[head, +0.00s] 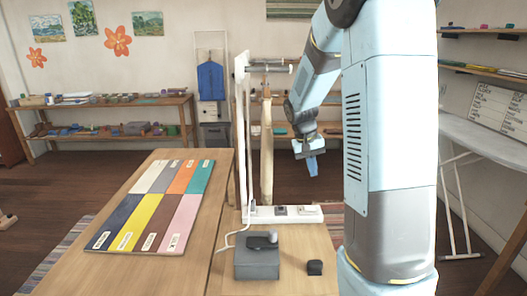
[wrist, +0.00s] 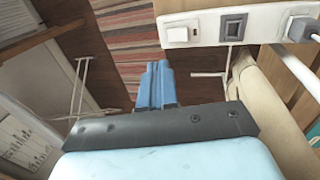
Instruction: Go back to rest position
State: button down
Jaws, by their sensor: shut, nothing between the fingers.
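My gripper (head: 312,166) hangs from my light-blue arm at the right of the head view, pointing down. It is to the right of the white upright frame, above the floor beyond the table. In the wrist view my gripper (wrist: 156,70) shows its two blue fingers together, with nothing between them. A striped rug (wrist: 125,30) lies on the floor past the fingertips.
A white power strip (head: 283,213) with a switch and a plug stands at the frame's foot. A grey box (head: 257,262) and a small black block (head: 315,268) sit on the table. A coloured board (head: 150,208) lies left. Shelves line the walls.

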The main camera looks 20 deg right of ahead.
jog(key=shift+r, duration=0.1)
jog(key=s+a+r+n+t+y, duration=0.1)
jog(key=s+a+r+t, duration=0.15)
jog(key=s+r, duration=0.3)
jog(key=s+a+r+t, duration=0.1)
jog(key=s+a+r, duration=0.3)
jog(key=s+r, duration=0.15)
jog(key=s+a+r+n+t+y, duration=0.1)
jog(key=s+a+r, duration=0.1)
jog(key=s, duration=0.5)
jog(key=s+a+r+n+t, duration=0.1)
jog(key=s+a+r+t, duration=0.1)
jog(key=s+a, duration=0.2)
jog(key=s, duration=0.3)
jog(key=shift+s+a+r+y, duration=0.2)
jog(key=shift+s+r+y, duration=0.1)
jog(key=shift+s+y, duration=0.1)
